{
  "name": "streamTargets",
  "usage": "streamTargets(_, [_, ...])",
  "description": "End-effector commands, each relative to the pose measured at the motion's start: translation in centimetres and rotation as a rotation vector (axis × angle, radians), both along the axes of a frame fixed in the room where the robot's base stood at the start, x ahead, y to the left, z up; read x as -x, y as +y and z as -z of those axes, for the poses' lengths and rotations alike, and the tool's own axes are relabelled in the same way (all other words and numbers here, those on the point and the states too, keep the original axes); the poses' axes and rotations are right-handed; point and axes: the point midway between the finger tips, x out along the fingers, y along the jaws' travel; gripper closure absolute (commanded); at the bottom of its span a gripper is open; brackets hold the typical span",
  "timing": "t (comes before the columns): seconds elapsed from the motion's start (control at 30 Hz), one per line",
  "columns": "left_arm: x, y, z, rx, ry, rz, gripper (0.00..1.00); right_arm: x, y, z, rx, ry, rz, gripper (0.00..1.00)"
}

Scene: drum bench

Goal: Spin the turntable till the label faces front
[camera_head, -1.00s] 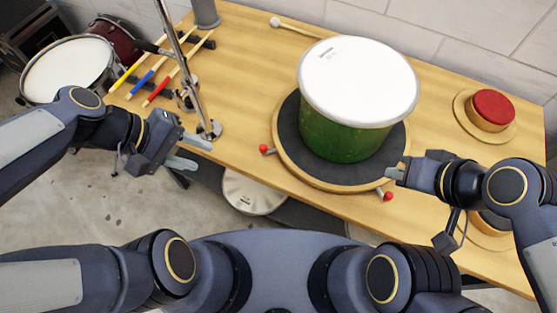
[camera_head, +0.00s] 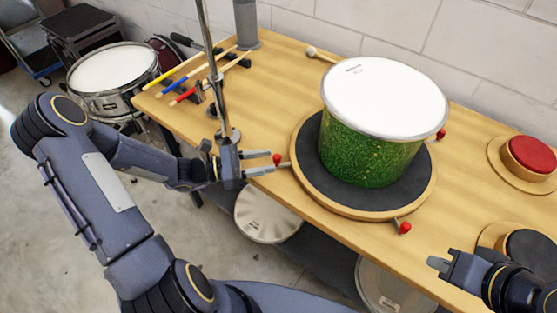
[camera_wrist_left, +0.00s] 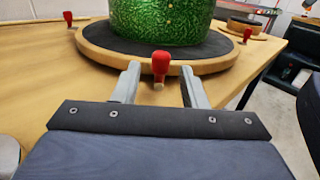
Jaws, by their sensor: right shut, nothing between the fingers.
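The turntable (camera_head: 310,188) is a round wooden disc with a dark top and red-knobbed pegs at its rim. A glittery green drum (camera_head: 372,158) with a white head stands on it. Small print shows on the drum head; I see no clear label on the visible green side. My left gripper (camera_head: 264,163) is at the near-left peg (camera_head: 277,159). In the left wrist view its open fingers (camera_wrist_left: 158,88) stand on either side of that red knob (camera_wrist_left: 160,63), with gaps. My right gripper (camera_head: 438,263) is shut and empty, off the front right of the turntable.
A metal stand (camera_head: 222,100) rises left of the turntable, close to my left gripper. Drumsticks (camera_head: 178,80) lie on a rack behind it. A red-topped round pad (camera_head: 532,155) and a dark one (camera_head: 530,250) are on the right.

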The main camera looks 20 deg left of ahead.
Motion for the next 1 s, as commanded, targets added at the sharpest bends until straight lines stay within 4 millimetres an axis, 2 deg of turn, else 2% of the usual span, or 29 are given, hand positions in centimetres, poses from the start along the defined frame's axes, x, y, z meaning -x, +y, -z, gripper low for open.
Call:
streamTargets(0.1, [-0.8, -1.8, -0.1, 0.002, -0.001, 0.005, 0.61, 0.0, 0.0, -0.2, 0.000, 0.000, 0.000, 1.00])
streamTargets(0.23, [-1.5, -3.0, 0.0, 0.000, -0.001, 0.004, 0.61, 0.0, 0.0, -0.3, 0.000, 0.000, 0.000, 1.00])
streamTargets(0.6, [-1.8, -3.6, 0.0, -0.003, -0.001, 0.002, 0.61, 0.0, 0.0, -0.3, 0.000, 0.000, 0.000, 1.00])
streamTargets(0.9, [-1.8, -3.6, 0.0, -0.003, -0.001, 0.002, 1.00, 0.0, 0.0, -0.3, 0.000, 0.000, 0.000, 1.00])
streamTargets(1.0, [-1.8, -3.6, 0.0, -0.003, -0.001, 0.002, 1.00, 0.0, 0.0, -0.3, 0.000, 0.000, 0.000, 1.00])
